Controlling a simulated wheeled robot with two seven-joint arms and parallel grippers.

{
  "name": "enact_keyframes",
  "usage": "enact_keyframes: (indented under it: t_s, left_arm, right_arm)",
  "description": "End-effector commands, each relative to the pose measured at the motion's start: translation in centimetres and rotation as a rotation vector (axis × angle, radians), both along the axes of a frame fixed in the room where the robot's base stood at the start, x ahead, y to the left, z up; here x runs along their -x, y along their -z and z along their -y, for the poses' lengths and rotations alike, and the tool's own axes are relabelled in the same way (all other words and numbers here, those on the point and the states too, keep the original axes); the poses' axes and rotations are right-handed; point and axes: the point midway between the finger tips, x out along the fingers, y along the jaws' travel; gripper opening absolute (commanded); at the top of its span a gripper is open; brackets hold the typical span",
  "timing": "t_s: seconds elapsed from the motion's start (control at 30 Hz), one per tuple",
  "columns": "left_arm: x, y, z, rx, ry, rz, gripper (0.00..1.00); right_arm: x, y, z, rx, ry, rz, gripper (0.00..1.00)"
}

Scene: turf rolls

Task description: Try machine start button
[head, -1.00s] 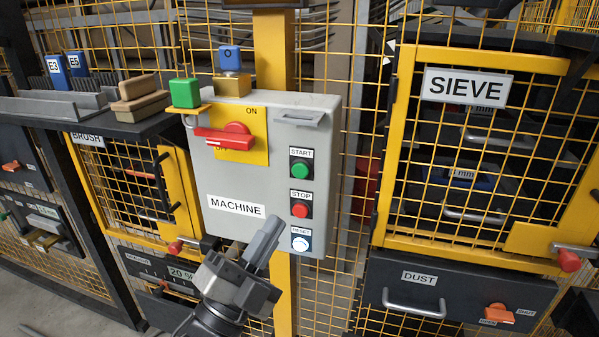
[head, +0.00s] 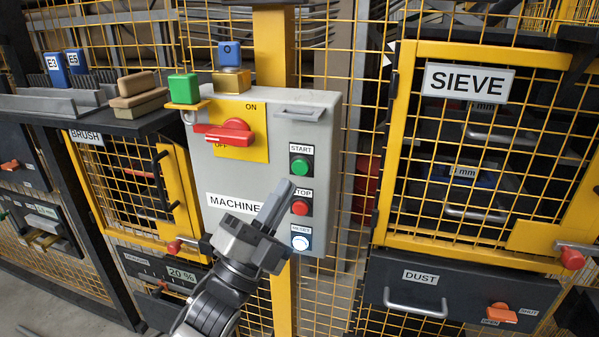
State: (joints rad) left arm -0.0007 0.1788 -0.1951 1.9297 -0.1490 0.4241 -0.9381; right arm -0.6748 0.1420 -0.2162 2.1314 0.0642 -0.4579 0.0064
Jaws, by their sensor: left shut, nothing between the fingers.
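The grey machine box (head: 225,178) is mounted on a yellow post, with a MACHINE label. Its green START button (head: 300,166) is at the right of the panel, with the red STOP button (head: 300,207) and the white RESET button (head: 300,242) below it. A red rotary switch (head: 226,132) on a yellow plate has its handle pointing left, between the ON and OFF marks. My left gripper (head: 282,192) is shut and empty. Its fingertips are in front of the panel, below and left of START, and cover part of the STOP label. My right gripper is not in view.
The SIEVE cage door (head: 400,160) and DUST drawer (head: 455,290) are at right, the BRUSH cage (head: 182,190) at left.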

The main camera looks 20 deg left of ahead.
Motion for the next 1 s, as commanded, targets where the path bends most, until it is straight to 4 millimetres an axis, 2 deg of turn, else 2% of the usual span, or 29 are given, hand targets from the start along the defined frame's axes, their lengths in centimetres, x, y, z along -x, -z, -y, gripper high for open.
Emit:
enact_keyframes:
  t_s: [0.1, 0.33, 1.0]
  left_arm:
    - [-1.6, 0.1, 0.1, 0.001, 0.000, 0.001, 0.00]
    - [-3.2, 0.0, 0.1, 0.000, 0.000, 0.000, 0.00]
    - [-3.5, 0.0, 0.1, 0.001, 0.000, -0.002, 0.00]
  right_arm:
    - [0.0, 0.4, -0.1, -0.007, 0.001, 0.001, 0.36]
    - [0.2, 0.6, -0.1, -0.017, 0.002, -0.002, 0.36]
    - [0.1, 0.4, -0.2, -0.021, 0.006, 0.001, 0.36]
